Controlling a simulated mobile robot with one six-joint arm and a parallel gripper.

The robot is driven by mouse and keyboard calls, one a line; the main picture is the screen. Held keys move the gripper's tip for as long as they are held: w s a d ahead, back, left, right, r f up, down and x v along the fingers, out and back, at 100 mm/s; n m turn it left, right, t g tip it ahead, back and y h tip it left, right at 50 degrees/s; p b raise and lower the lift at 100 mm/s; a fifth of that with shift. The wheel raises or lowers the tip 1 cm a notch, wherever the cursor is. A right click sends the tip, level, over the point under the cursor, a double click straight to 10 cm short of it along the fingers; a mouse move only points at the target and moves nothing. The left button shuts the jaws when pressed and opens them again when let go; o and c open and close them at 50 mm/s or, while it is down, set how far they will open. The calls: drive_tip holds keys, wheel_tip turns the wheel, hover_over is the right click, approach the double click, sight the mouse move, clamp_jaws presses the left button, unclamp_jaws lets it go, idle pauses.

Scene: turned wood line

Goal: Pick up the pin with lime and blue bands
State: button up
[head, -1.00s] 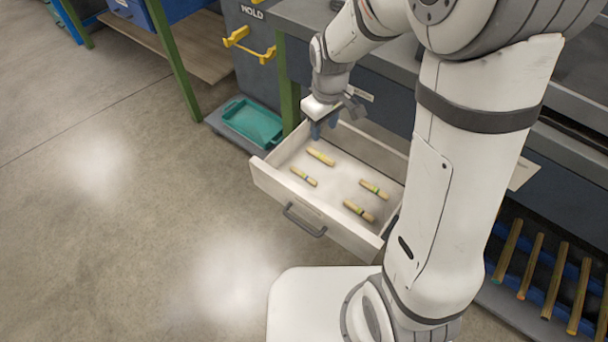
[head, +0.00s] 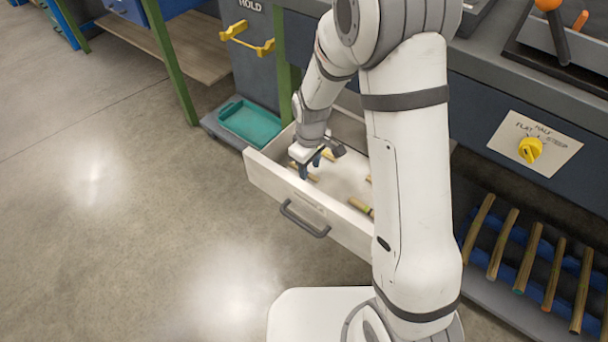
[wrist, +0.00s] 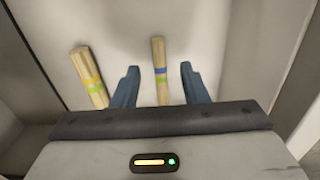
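The pin with lime and blue bands (wrist: 161,85) is a short wooden stick lying in the open drawer. In the wrist view it lies lengthwise between the two blue fingers of my gripper (wrist: 159,69), with a gap on each side. My gripper is open, and its fingers point down into the drawer's front left part in the head view (head: 310,167). How high the fingertips are above the drawer floor is hard to tell. A second pin, with yellow and lime bands (wrist: 89,78), lies left of the left finger.
The white drawer (head: 270,180) has raised walls and a dark handle (head: 304,220). Another pin (head: 360,207) lies to the right in it, partly behind my arm. A teal tray (head: 249,122) stands left of the drawer. A rack of wooden rods (head: 503,243) is at right.

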wheel_tip(320, 180, down, 2)
drive_tip(key=shift+f, duration=0.1)
drive_tip(key=shift+c, duration=0.6)
clamp_jaws()
